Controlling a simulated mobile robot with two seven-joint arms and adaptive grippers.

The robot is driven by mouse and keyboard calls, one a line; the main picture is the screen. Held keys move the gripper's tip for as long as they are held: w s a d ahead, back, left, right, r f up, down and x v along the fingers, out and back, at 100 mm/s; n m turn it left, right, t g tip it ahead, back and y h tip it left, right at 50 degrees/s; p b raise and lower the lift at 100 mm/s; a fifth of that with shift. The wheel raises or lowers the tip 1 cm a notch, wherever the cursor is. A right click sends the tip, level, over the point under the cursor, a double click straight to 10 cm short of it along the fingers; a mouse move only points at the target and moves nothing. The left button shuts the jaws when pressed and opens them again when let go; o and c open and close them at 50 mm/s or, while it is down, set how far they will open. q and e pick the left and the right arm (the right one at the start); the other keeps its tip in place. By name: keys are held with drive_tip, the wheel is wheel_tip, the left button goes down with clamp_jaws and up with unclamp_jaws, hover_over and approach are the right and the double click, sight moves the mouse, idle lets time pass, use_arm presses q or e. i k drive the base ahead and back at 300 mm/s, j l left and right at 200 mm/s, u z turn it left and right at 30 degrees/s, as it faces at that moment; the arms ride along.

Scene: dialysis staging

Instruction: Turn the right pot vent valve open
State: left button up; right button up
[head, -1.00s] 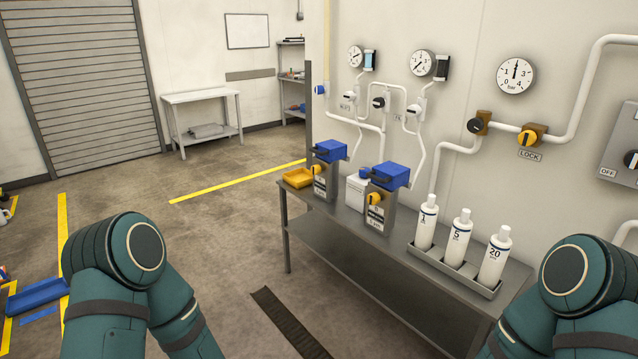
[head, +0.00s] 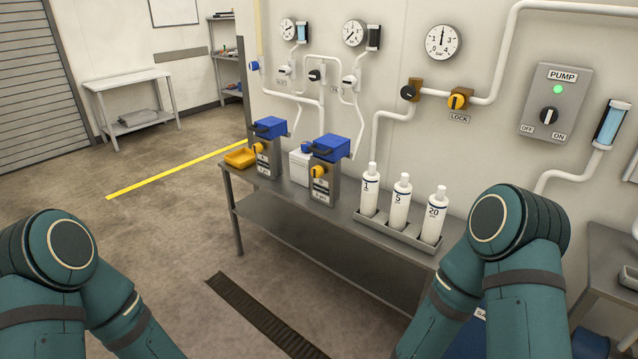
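Two grey pots with blue tops stand on the metal bench (head: 290,236) against the wall. The right pot (head: 322,190) has a yellow-orange vent valve knob (head: 319,171) on its front, near the top. The left pot (head: 268,165) carries a similar yellow-orange knob (head: 259,148). The knobs are too small to tell exactly how they are turned. Nothing touches the pots. Only upper parts of my two arms show at the lower left and lower right; both grippers are out of view.
A rack (head: 402,237) of three white bottles stands right of the pots. A white box (head: 300,164) sits between the pots, a yellow tray (head: 240,158) at the bench's left end. Gauges, pipes and a pump panel (head: 553,103) are on the wall.

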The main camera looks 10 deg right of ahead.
sight(349, 81)
drive_tip(key=i+l, duration=0.7)
drive_tip(key=l, duration=0.15)
